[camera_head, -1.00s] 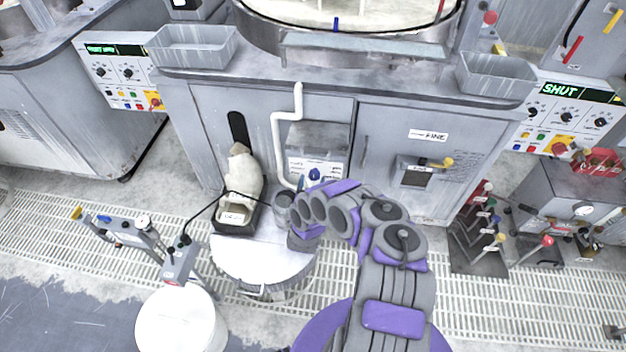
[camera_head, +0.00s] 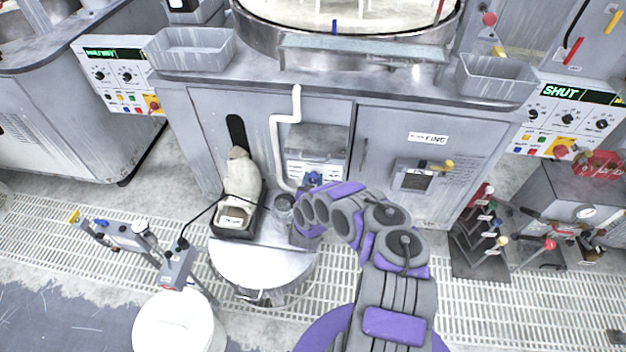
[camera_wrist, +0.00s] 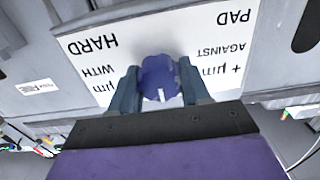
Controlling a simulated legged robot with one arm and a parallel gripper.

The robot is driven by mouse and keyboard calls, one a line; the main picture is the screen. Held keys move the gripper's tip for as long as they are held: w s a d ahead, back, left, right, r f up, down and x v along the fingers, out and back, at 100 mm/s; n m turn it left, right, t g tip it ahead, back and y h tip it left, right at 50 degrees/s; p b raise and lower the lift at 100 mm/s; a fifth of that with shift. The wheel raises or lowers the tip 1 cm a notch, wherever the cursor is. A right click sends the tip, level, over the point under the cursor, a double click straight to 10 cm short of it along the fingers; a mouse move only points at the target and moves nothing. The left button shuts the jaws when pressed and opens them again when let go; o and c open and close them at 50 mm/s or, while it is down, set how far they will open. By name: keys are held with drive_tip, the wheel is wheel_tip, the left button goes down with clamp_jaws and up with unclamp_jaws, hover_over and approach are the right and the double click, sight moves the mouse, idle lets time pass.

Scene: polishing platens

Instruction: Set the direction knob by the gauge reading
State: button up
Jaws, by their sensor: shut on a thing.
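The blue direction knob (camera_wrist: 158,78) sits on a white label plate and shows between my fingertips in the wrist view. A small white mark shows on its lower edge. The plate (camera_wrist: 215,45) reads "HARD", "PAD", "WITH" and "AGAINST", upside down in this view. My gripper (camera_wrist: 160,88) is shut on the knob, one finger on each side. In the head view the knob (camera_head: 314,179) shows just past my arm's end on the grey box under the bench, and my fingers are largely hidden there. I cannot make out a gauge reading for this knob.
A white pipe (camera_head: 276,140) runs down left of the grey box. A cloth-like bag (camera_head: 241,178) stands in a dark tray on the round metal drum (camera_head: 262,262). A "FINE" cabinet door (camera_head: 430,165) is to the right. Levers (camera_head: 490,230) stand at the lower right.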

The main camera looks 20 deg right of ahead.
drive_tip(key=c, duration=0.3)
drive_tip(key=shift+n, duration=0.3)
drive_tip(key=n, duration=0.2)
drive_tip(key=shift+w+a+n+p, duration=0.1)
drive_tip(key=shift+n+p, duration=0.2)
drive_tip(key=shift+p, duration=0.05)
drive_tip(key=n, duration=0.2)
drive_tip(key=shift+n+b, duration=0.85)
drive_tip(key=shift+n, duration=1.05)
drive_tip(key=shift+w+a+r, duration=0.1)
drive_tip(key=o, duration=1)
drive_tip(key=shift+o, duration=0.2)
